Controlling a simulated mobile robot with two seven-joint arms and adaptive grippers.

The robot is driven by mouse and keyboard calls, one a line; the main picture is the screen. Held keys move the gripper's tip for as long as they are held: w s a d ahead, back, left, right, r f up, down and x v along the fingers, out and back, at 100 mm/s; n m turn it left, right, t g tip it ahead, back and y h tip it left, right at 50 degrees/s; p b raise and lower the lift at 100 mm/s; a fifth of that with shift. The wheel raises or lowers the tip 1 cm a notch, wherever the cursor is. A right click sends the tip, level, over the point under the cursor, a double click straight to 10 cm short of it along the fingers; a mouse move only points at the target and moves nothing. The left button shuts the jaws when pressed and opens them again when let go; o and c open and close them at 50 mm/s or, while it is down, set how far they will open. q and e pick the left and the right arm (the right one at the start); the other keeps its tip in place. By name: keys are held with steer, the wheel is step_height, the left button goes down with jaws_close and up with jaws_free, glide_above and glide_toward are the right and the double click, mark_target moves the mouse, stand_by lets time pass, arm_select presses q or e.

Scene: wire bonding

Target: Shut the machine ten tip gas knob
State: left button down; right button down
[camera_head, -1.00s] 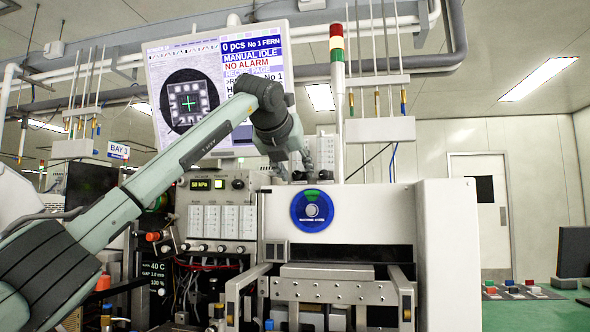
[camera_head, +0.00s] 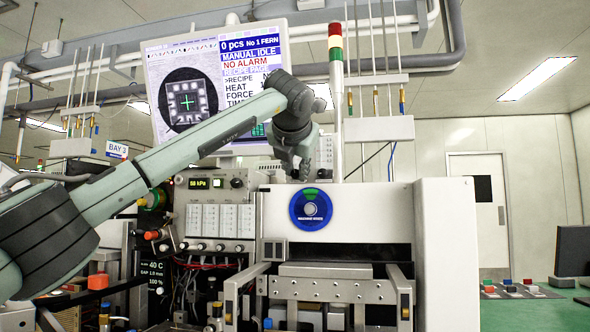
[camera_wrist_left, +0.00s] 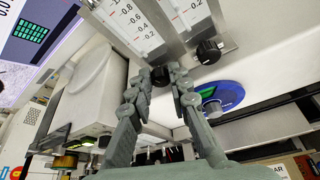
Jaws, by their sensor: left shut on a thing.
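In the left wrist view, two white flow gauges with red marks stand side by side, each with a black knob at its foot. My left gripper (camera_wrist_left: 161,82) is shut on the left-hand black knob (camera_wrist_left: 160,75), whose sides are partly hidden by the fingertips. The other black knob (camera_wrist_left: 208,52) is free, to the right of the fingers. No label shows which knob is the tip gas one. In the head view, my left gripper (camera_head: 303,172) is above the white machine's top, in front of the gauge panel (camera_head: 325,150); the knobs are hidden there.
The white machine (camera_head: 375,215) carries a blue round badge (camera_head: 311,209), close to the fingers' right in the wrist view. A monitor (camera_head: 215,90) hangs behind my arm. A signal tower (camera_head: 336,90) stands to the right of the gripper. A pressure panel (camera_head: 212,210) is at left.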

arm_select(q)
steer(key=c, duration=1.4)
jaws_free()
steer(key=v, duration=1.2)
